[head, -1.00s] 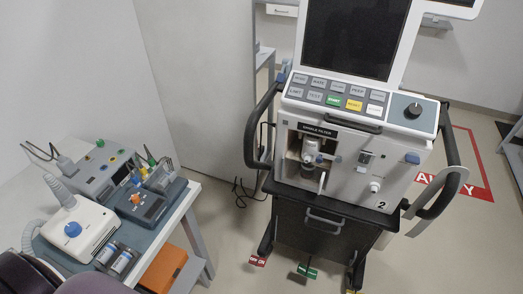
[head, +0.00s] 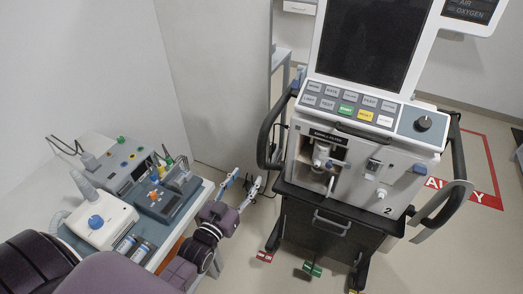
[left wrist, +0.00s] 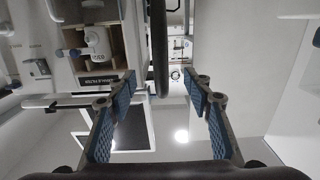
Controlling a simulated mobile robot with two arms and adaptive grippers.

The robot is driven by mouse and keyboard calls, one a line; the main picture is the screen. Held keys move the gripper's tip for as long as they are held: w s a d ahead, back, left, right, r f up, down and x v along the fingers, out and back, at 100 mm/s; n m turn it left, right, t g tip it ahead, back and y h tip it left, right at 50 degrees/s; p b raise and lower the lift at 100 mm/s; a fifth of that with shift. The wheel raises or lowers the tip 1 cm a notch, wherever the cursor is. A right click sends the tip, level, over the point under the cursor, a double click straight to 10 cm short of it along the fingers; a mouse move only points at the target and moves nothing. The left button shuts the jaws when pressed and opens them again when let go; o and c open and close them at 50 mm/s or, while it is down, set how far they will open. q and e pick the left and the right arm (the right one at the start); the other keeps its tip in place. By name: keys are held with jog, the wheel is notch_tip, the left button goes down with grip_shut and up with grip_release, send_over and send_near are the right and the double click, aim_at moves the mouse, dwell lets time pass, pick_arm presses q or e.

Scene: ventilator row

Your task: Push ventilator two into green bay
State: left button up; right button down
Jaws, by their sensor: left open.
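Ventilator two (head: 402,172), a white unit with a large dark screen and a "2" on its front, stands on a dark wheeled cart. Black push handles curve out at its left (head: 266,140) and right (head: 448,208). My left gripper (head: 244,181) is open and empty, just left of and below the left handle, with a gap seen between them. In the left wrist view the dark handle bar (left wrist: 159,50) runs beyond and between the open fingertips; the ventilator (left wrist: 62,75) is on the left. No green bay shows. My right gripper is not in view.
A side table (head: 203,193) with medical devices stands at the left, close to my left arm. A red (head: 265,256) and a green (head: 312,269) pedal sit at the cart's base. A red floor outline (head: 489,165) with partly hidden lettering lies behind right.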

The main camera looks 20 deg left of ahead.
aim_at(259, 156)
pick_arm(q)
jog(key=w+b, duration=0.1)
jog(key=w, duration=0.2)
jog(key=w+b, duration=0.2)
jog(key=w, duration=0.2)
jog(key=w+b, duration=0.1)
jog(key=w, duration=0.3)
jog(key=shift+r, duration=0.4)
jog(key=shift+w+r+b, duration=0.1)
jog(key=shift+w+b, duration=0.35)
jog(key=shift+w, duration=0.3)
